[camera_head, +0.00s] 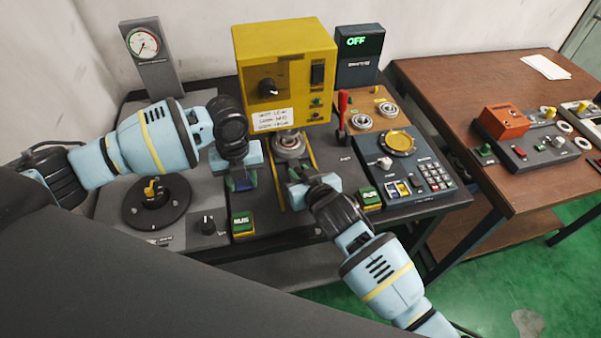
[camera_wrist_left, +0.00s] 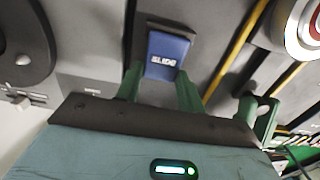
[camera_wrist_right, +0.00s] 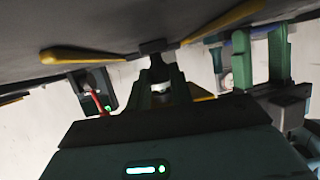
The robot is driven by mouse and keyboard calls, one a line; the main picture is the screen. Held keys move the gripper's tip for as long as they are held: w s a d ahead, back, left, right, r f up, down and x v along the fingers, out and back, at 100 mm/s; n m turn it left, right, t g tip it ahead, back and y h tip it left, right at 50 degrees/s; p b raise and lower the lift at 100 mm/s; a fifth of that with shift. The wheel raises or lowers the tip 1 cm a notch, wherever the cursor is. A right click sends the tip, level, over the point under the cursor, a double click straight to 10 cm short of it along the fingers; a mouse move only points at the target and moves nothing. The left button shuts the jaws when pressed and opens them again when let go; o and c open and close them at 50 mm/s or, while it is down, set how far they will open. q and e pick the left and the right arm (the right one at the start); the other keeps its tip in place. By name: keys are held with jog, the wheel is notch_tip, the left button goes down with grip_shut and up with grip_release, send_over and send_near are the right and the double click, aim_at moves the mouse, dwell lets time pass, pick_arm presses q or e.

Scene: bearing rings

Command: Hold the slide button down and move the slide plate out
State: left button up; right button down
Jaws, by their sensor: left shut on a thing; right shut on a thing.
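The blue slide button (camera_wrist_left: 166,55), marked SLIDE, sits in a dark housing in the left wrist view. My left gripper (camera_head: 240,183) is over it, its green fingers at the button's two sides, shut on it. How far the button is pressed cannot be told. The slide plate, between yellow rails under the yellow press (camera_head: 285,70), bears a silver ring (camera_head: 289,144); the ring also shows in the left wrist view (camera_wrist_left: 304,25). My right gripper (camera_head: 305,178) is at the plate's front, shut on its small dark handle (camera_wrist_right: 153,47). The fingers and arm partly hide the plate in the head view.
Green-topped buttons (camera_head: 243,223) (camera_head: 369,197) stand near the front edge on either side. A dark round turntable (camera_head: 157,203) is at left, a keypad panel (camera_head: 420,180) at right. A red-handled lever (camera_head: 343,108) stands beside the press. A brown table (camera_head: 490,85) is further right.

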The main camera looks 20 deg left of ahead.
pick_arm(q)
jog(key=shift+s+d+f, duration=0.1)
jog(key=shift+s+f, duration=0.1)
jog(key=shift+f, duration=0.05)
pick_arm(e)
jog(key=shift+f, duration=0.1)
pick_arm(q)
jog(key=shift+w, duration=0.1)
pick_arm(e)
jog(key=s+d, duration=0.8)
jog(key=s, duration=0.5)
jog(key=c, duration=1.3)
grip_release()
jog(key=shift+o, duration=0.2)
pick_arm(q)
jog(key=shift+r, duration=0.1)
jog(key=shift+w+r, duration=0.1)
pick_arm(e)
jog(key=v, duration=1.2)
jog(key=shift+w, duration=0.1)
